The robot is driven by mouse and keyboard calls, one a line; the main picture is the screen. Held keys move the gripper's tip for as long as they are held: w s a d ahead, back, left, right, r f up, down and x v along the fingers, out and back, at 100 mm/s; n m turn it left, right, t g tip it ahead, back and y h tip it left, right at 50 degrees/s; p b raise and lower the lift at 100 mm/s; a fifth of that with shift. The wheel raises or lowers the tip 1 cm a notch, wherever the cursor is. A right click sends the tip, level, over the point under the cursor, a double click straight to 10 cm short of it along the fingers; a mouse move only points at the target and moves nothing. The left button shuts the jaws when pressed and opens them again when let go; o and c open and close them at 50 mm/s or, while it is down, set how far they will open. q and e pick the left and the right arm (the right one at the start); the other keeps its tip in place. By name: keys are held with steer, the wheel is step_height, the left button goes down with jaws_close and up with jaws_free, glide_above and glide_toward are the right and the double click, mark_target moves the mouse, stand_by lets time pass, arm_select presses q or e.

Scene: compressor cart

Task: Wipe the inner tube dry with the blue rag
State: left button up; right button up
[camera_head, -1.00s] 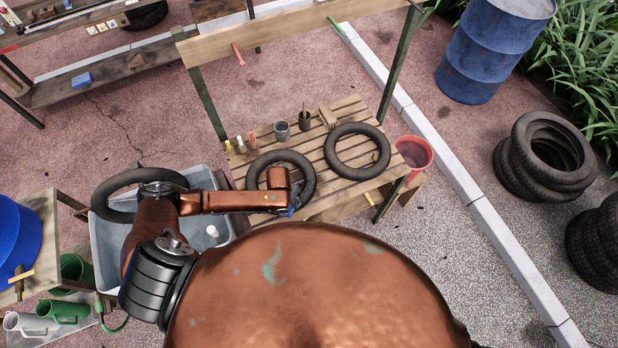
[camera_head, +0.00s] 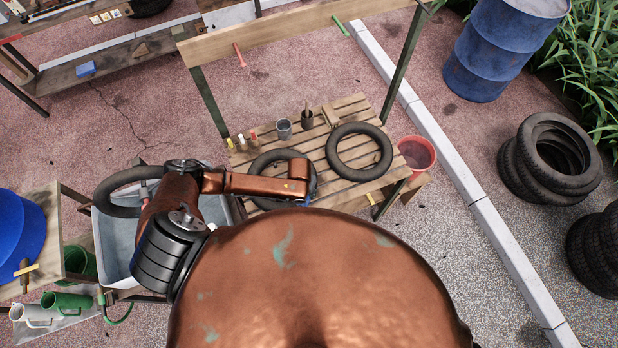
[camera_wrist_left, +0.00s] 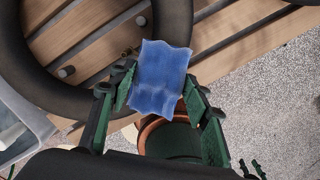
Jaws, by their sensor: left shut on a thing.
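The blue rag (camera_wrist_left: 161,78) is held between the green-padded fingers of my left gripper (camera_wrist_left: 159,74) in the left wrist view. It lies over or just above the near side of a black inner tube (camera_wrist_left: 88,98); I cannot tell whether it touches. In the head view this tube (camera_head: 254,168) lies on the slatted bench, partly hidden by my left arm, and only a bit of the rag (camera_head: 306,200) shows. A second inner tube (camera_head: 334,150) lies beside it on the right. A third tube (camera_head: 118,182) rests at the grey tub on the left. My right gripper is out of view.
The slatted bench (camera_head: 350,108) also holds a grey cup (camera_head: 284,129), a dark pot with a stick (camera_head: 307,120) and small bottles (camera_head: 242,142). A red bucket (camera_head: 428,142) stands at its right end. The grey tub (camera_head: 115,245) stands left. Tyres (camera_head: 520,180) are stacked far right.

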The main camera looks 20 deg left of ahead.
arm_select(q)
step_height(320, 180, up, 3)
steer(key=shift+s+p, duration=0.15)
steer(key=shift+p, duration=0.6)
steer(key=shift+r+p, duration=0.3)
steer(key=shift+r, duration=1.9)
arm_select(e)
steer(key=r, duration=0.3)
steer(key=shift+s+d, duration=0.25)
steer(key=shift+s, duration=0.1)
arm_select(q)
steer(key=shift+f, duration=0.15)
